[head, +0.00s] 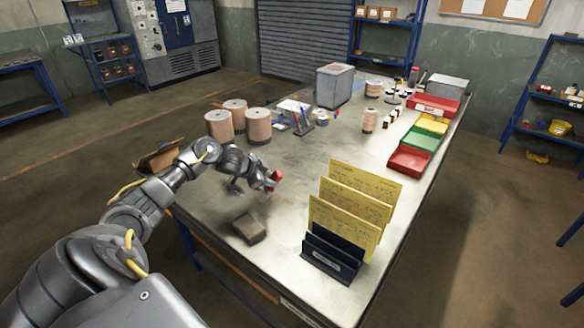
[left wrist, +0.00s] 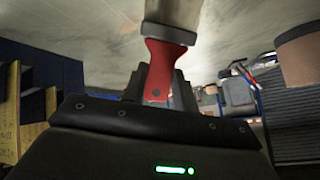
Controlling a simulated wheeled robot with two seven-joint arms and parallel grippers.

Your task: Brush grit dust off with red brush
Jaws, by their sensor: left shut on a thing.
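The red brush (head: 274,178) is in my left gripper (head: 268,182), over the left part of the metal table (head: 300,170). In the left wrist view the red handle (left wrist: 165,68) sits between the fingers of the left gripper (left wrist: 160,88). A pale part of the brush (left wrist: 172,14) reaches from the handle toward the table surface. The bristle tips are out of that view, so I cannot tell whether they touch the table. Grit dust is too small to make out clearly. My right gripper is in neither view.
A brown block (head: 249,228) lies near the table's left edge. A dark holder (head: 333,255) with yellow cards (head: 352,195) stands at the front. Copper-coloured spools (head: 257,125) stand behind the gripper. Red, green and yellow bins (head: 420,140) line the right edge. The table's middle is clear.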

